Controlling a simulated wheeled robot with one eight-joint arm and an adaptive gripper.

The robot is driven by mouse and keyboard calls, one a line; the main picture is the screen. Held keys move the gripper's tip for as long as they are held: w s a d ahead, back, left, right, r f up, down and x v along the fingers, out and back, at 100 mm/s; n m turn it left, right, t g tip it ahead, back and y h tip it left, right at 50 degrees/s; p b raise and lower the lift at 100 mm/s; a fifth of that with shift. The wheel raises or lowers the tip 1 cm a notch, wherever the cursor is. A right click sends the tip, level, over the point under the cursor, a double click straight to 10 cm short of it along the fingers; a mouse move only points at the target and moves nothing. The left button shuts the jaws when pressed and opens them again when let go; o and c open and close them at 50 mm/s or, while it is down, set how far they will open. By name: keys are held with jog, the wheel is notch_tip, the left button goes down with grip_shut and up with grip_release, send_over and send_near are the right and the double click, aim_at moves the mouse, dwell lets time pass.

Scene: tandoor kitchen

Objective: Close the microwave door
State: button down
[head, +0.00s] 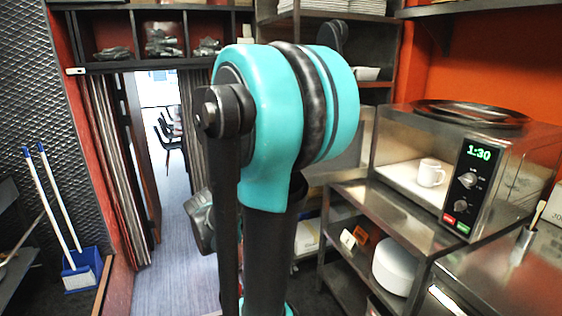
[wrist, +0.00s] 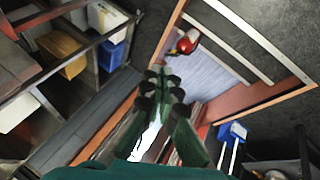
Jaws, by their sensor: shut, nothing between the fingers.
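The microwave (head: 505,165) stands on a metal shelf unit at the right of the head view. Its front is open, and a white mug (head: 430,173) shows inside. A grey panel (head: 352,150) at the microwave's left looks like its door, swung open and partly hidden behind my arm. The control panel shows 1:30. My gripper (wrist: 161,82) is shut and empty in the wrist view, pointing down over the floor. The microwave is not in the wrist view, and my gripper is apart from it.
A round dark tray (head: 470,113) lies on the microwave. A white round container (head: 394,268) sits on the shelf below. A blue dustpan (head: 80,270) with brooms stands at the left. A red extinguisher (wrist: 187,42) shows in the wrist view. The doorway floor (head: 178,250) is clear.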

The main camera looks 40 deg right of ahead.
jog(key=w+d+r+n+h, duration=0.1)
jog(key=w+d+r+h, duration=0.55)
jog(key=w+d, duration=0.45)
jog(key=w+d+r+n+h, duration=0.1)
jog(key=w+d+r+h, duration=0.55)
jog(key=w+d, duration=0.5)
jog(key=s+x, duration=0.1)
jog(key=x, duration=0.9)
jog(key=shift+s+a+f+n+y, duration=0.1)
jog(key=shift+s+n+y, duration=0.05)
jog(key=shift+s, duration=0.8)
jog(key=shift+s+a+f+n+y, duration=0.1)
jog(key=shift+s+f+n+y, duration=0.05)
jog(key=shift+s, duration=0.85)
